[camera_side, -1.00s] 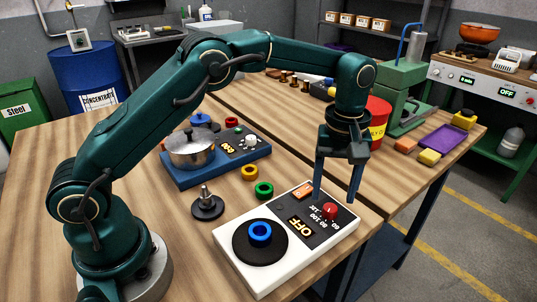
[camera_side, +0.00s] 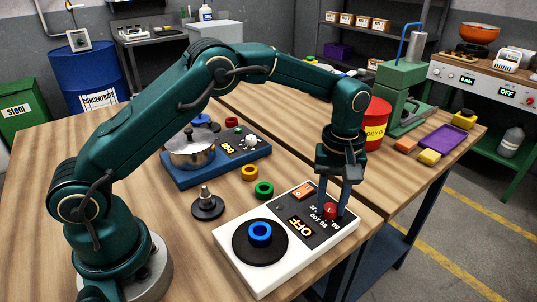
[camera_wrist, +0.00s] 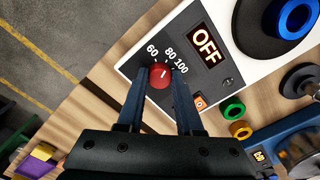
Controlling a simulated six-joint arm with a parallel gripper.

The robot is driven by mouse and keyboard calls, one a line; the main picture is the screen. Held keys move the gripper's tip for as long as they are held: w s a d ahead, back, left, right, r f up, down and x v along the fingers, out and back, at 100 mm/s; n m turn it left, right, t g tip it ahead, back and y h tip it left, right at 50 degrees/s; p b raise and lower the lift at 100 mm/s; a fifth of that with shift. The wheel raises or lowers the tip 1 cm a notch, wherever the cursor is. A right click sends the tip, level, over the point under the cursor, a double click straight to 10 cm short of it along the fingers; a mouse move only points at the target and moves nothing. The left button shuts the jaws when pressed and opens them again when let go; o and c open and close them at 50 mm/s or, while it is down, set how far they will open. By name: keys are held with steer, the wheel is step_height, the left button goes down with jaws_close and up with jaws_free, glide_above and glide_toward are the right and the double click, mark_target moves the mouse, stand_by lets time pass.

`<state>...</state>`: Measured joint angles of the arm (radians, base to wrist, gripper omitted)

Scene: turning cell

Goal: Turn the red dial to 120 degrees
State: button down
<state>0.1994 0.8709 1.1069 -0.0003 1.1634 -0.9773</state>
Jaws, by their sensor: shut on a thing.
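The red dial (camera_side: 331,210) sits on the dark panel of a white hotplate unit (camera_side: 245,275). In the wrist view the red dial (camera_wrist: 161,75) shows a pale pointer line, with the marks 60, 80 and 100 beside it. The display (camera_wrist: 206,42) reads OFF. My gripper (camera_side: 333,207) points down over the panel, its two dark blue fingers shut on the red dial from either side. The fingers also show in the wrist view (camera_wrist: 160,88). Any 120 mark is not readable.
An orange switch (camera_side: 303,191) is on the same panel. A blue ring (camera_side: 260,232) lies on the unit's black plate. A green ring (camera_side: 264,190), a yellow ring (camera_side: 249,173) and a blue hotplate with a pot (camera_side: 191,150) stand behind. A red oily can (camera_side: 377,122) stands behind my gripper.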

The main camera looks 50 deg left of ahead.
steer(key=shift+m, duration=0.3)
steer(key=m, duration=0.3)
steer(key=shift+m, duration=0.3)
steer(key=m, duration=0.4)
steer(key=shift+r+m, duration=0.1)
steer(key=shift+m, duration=0.2)
steer(key=m, duration=0.9)
steer(key=c, duration=0.6)
jaws_free()
steer(key=shift+o, duration=0.2)
